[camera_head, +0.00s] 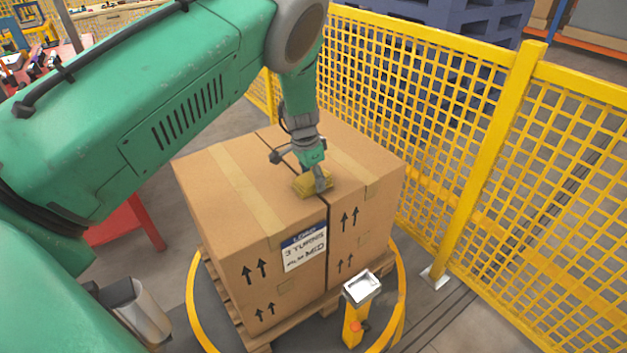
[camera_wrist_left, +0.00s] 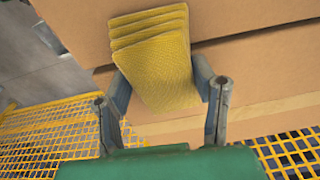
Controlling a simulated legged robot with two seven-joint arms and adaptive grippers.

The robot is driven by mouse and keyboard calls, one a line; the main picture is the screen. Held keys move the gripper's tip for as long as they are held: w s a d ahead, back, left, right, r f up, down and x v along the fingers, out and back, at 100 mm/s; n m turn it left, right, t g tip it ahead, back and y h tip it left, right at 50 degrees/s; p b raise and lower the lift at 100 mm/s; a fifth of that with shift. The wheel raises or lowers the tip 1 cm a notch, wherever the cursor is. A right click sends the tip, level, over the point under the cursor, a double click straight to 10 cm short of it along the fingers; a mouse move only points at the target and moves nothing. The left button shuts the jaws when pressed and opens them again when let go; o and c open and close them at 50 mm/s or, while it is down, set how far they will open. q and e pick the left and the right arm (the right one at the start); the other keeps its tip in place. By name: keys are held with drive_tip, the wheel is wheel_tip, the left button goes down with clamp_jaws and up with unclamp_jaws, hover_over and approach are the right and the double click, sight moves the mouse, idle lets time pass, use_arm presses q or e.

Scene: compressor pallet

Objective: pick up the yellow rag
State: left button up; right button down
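The yellow rag (camera_head: 308,185) is a folded, layered pad on top of a large cardboard box (camera_head: 230,225), close to its near edge. My left gripper (camera_head: 312,178) is over the rag from above. In the left wrist view the left gripper (camera_wrist_left: 162,77) has its fingers wide apart, one on each side of the rag (camera_wrist_left: 155,50). The fingertips are very close to its sides; I cannot tell whether they touch it. The rag does not look squeezed. My right gripper is not in view.
The box stands on a wooden pallet (camera_head: 222,291) inside a yellow ring (camera_head: 193,300). A yellow post with a tilted panel (camera_head: 362,288) stands in front. Yellow mesh fencing (camera_head: 480,150) closes off the right and back. A red stand (camera_head: 128,225) is at left.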

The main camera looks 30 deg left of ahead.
sight(302, 175)
use_arm(q)
drive_tip(key=shift+s+a+f, duration=0.1)
drive_tip(key=shift+a+f, duration=0.1)
drive_tip(key=shift+a, duration=0.35)
drive_tip(key=shift+s+a+f, duration=0.1)
drive_tip(key=shift+a+f, duration=0.05)
drive_tip(key=shift+a, duration=0.4)
drive_tip(key=shift+s+a+f, duration=0.1)
drive_tip(key=shift+a, duration=0.25)
drive_tip(key=shift+c, duration=1.1)
drive_tip(key=r, duration=0.3)
drive_tip(key=d+r, duration=0.1)
drive_tip(key=r, duration=0.5)
drive_tip(key=shift+w+d+p, duration=0.2)
drive_tip(key=shift+d+p, duration=0.1)
drive_tip(key=shift+a+r, duration=0.3)
drive_tip(key=shift+r, duration=0.25)
drive_tip(key=shift+a, duration=0.2)
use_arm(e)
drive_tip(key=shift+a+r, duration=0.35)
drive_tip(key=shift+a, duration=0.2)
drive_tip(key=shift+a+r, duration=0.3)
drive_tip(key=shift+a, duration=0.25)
